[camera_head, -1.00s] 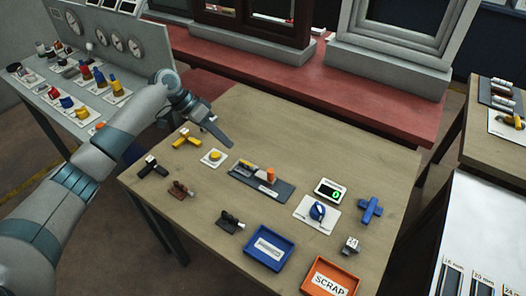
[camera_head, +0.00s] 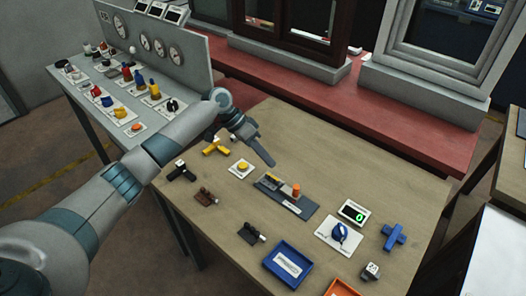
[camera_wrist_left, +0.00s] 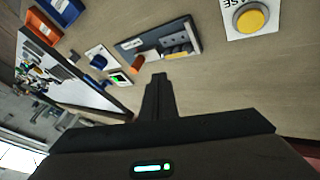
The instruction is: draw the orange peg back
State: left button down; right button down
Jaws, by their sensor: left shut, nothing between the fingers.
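The orange peg (camera_head: 296,189) stands at the right end of a dark grey fixture plate (camera_head: 290,204) on the wooden table, beside a yellow part (camera_head: 271,179) and a light block. In the left wrist view the peg (camera_wrist_left: 137,62) shows at the near edge of the fixture. My left gripper (camera_head: 268,160) is shut and empty. In the head view its tip appears just behind the fixture, apart from the peg. In the left wrist view its closed fingers (camera_wrist_left: 159,80) point at the fixture. My right gripper is not in view.
A yellow button (camera_head: 241,168) on a white plate lies left of the fixture. A green-lit display (camera_head: 353,211), a blue knob (camera_head: 339,232), a blue cross (camera_head: 394,237) and a blue tray (camera_head: 289,263) lie right and front. Bare table lies behind the fixture.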

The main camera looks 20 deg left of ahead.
aim_at(291, 193)
pick_arm(q)
jog(key=p+x, duration=0.2)
jog(key=x, duration=0.4)
jog(key=shift+s+d, duration=0.1)
jog(key=shift+d, duration=0.05)
jog(key=shift+s+d+r+p, duration=0.15)
jog(key=shift+s+d+p, duration=0.45)
jog(key=shift+d+p, duration=0.25)
jog(key=shift+s+d+p, duration=0.3)
jog(key=shift+s+d, duration=0.15)
jog(key=shift+d, duration=0.25)
jog(key=shift+s+d+p, duration=0.25)
jog(key=shift+d, duration=0.3)
jog(key=shift+s+d+p, duration=0.2)
jog(key=shift+s+d, duration=0.05)
jog(key=shift+d, duration=0.3)
jog(key=shift+s+d, duration=0.1)
jog(key=shift+d, duration=0.15)
